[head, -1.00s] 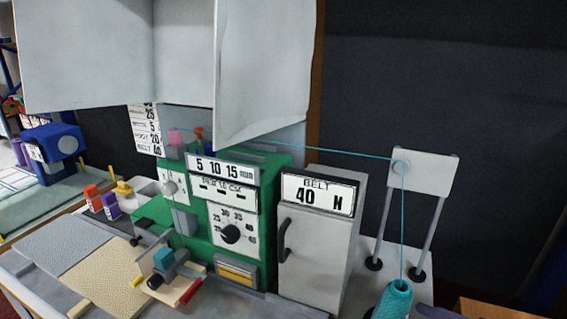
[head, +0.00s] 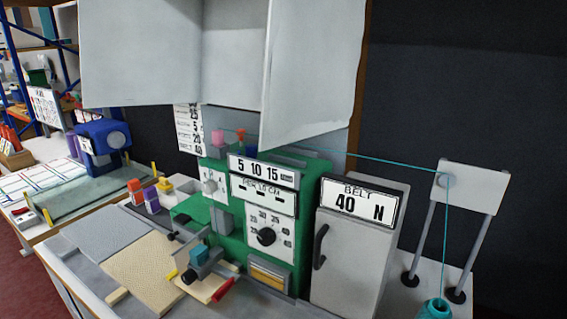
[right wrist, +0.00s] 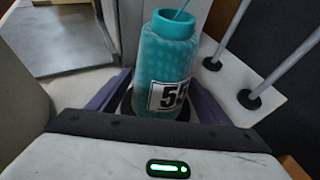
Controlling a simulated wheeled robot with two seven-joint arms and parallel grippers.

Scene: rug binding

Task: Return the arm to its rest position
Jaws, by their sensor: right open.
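My right gripper (right wrist: 160,98) shows in the right wrist view, with its dark purple fingers open on either side of a teal thread cone (right wrist: 167,62). The cone stands upright and carries a white label reading 55, partly cut off by the edge of its curve. I cannot tell whether the fingers touch it. In the head view only the top of the cone (head: 434,309) shows at the bottom edge. My right gripper is outside the head view. My left gripper is in neither view.
A teal thread runs from the cone up to a white plate on two posts (head: 472,188), then left to the green machine (head: 222,238). A grey cabinet marked BELT 40 N (head: 345,260) stands between them. A raised white panel (head: 312,75) hangs above.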

